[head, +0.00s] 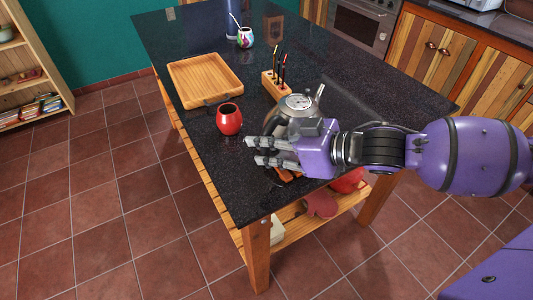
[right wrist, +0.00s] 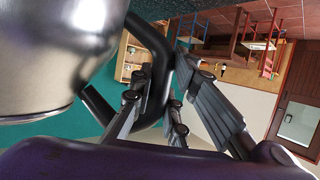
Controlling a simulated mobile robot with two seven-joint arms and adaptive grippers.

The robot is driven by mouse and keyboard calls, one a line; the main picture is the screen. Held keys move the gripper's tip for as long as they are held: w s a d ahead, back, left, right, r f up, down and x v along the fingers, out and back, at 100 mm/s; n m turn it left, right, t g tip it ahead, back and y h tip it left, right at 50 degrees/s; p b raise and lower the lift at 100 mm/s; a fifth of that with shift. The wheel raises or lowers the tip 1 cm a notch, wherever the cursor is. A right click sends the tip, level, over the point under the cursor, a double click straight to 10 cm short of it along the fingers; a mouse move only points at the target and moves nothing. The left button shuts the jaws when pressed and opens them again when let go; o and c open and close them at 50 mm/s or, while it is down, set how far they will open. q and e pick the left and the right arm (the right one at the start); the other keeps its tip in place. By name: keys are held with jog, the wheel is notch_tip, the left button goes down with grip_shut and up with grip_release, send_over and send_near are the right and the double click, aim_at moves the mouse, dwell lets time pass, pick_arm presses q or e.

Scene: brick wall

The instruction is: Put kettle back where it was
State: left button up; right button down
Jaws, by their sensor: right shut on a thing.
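The silver kettle (head: 300,104) is on or just above the dark tabletop; its base is hidden behind my right gripper (head: 254,151). Its round top faces up, and its spout points to the upper right. In the right wrist view, the kettle's shiny body (right wrist: 60,55) fills the left side. Its black curved handle (right wrist: 152,40) passes between the fingers of my right gripper (right wrist: 163,78), which are shut on it. My left gripper is not in view.
A red mug (head: 229,120) stands left of the kettle, with a wooden tray (head: 205,80) beyond it. A wooden holder (head: 271,86) with utensils stands behind the kettle. A brown object (head: 288,176) shows under my gripper. The far right tabletop is clear.

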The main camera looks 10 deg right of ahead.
notch_tip(320, 180, down, 2)
jog(key=shift+f, duration=0.25)
jog(key=c, duration=2.1)
grip_release()
jog(key=shift+f, duration=0.2)
jog(key=o, duration=0.4)
jog(key=shift+s+d+r, duration=0.1)
jog(key=shift+d+r, duration=0.05)
jog(key=shift+d, duration=0.05)
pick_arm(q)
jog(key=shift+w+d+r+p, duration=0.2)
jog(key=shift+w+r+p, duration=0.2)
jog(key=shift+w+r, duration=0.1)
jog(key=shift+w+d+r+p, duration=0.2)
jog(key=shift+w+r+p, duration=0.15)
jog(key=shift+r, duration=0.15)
pick_arm(e)
jog(key=v, duration=1.1)
jog(key=shift+s+d+r, duration=0.1)
jog(key=shift+s+d, duration=0.15)
